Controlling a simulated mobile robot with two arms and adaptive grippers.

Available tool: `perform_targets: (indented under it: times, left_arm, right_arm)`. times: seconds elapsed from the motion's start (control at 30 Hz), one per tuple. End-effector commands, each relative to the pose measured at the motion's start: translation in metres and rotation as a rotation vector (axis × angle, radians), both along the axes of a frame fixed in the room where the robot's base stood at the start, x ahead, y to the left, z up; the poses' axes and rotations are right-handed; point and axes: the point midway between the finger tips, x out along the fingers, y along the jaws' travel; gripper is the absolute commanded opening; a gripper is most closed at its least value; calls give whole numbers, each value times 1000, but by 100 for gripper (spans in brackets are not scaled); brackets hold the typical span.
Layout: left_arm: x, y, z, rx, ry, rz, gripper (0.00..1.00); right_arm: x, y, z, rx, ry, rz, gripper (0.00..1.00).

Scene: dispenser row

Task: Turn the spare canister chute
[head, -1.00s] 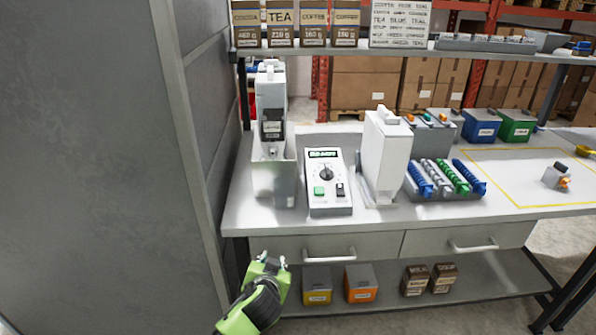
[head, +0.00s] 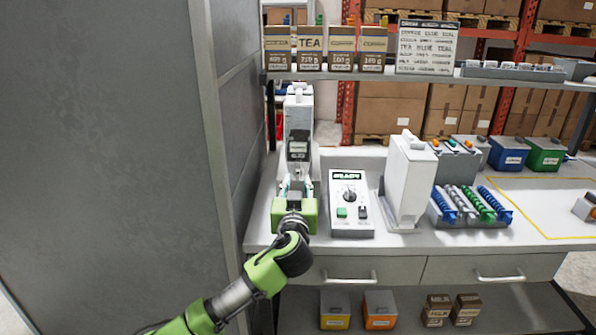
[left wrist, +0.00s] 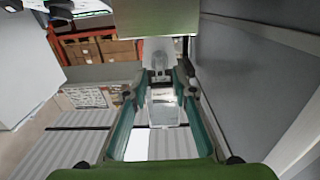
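A tall white canister unit (head: 298,107) with a dark label stands at the left end of the counter. My left gripper (head: 294,190) is right in front of its lower part and hides its outlet and tray. In the left wrist view the fingers (left wrist: 163,80) are apart, on either side of a pale chute-like piece (left wrist: 160,62); I cannot tell whether they touch it. A second white canister (head: 410,178) stands upright on a grey base farther right. Which canister is the spare is not marked. My right gripper is not in view.
A control box (head: 350,205) with a dial and green button stands close to the right of my left gripper. A grey wall panel (head: 110,170) is close on the left. A shelf (head: 420,79) with packs crosses above. Coil tubes (head: 470,205) and bins stand farther right.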

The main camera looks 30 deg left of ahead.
Motion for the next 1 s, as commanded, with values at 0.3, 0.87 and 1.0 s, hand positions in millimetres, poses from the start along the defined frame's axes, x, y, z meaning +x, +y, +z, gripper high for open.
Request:
perform_targets:
  times: [0.3, 0.87, 1.0]
  left_arm:
    - [37, 22, 1, 2, 1, 0, 25]
    - [44, 26, 0, 1, 1, -1, 0]
    - [44, 27, 0, 1, 1, -1, 0]
  right_arm:
    - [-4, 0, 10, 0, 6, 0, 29]
    - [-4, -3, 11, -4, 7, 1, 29]
    - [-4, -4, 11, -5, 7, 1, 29]
